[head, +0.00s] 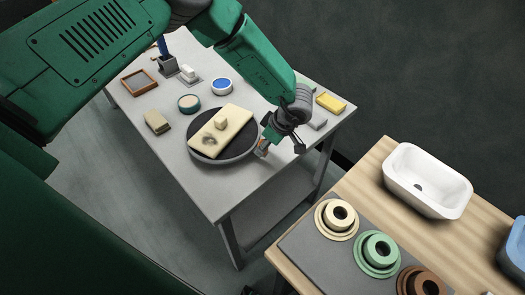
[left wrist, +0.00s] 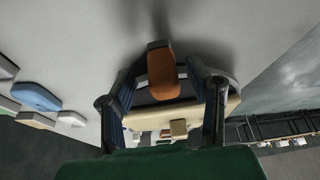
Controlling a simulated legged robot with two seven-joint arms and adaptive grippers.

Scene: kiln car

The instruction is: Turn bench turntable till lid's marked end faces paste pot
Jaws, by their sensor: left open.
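The round dark turntable (head: 240,153) sits on the grey bench with a cream rectangular lid (head: 232,115) on top. The lid has a small block knob, and a dark smudged mark shows toward its lower-left end. Behind it stand a teal pot with pale contents (head: 189,103) and a white pot with blue contents (head: 221,86); I cannot tell which is the paste pot. My left gripper (head: 281,149) is open at the turntable's right edge. In the left wrist view an orange-brown peg (left wrist: 163,75) shows between its fingers; contact is unclear. My right gripper is out of view.
Left of the turntable lie a tan block (head: 157,121) and a wooden frame (head: 139,82). A yellow block (head: 331,103) lies right of my arm. A second table with a white basin (head: 425,182) and ringed pieces (head: 337,218) stands at the lower right.

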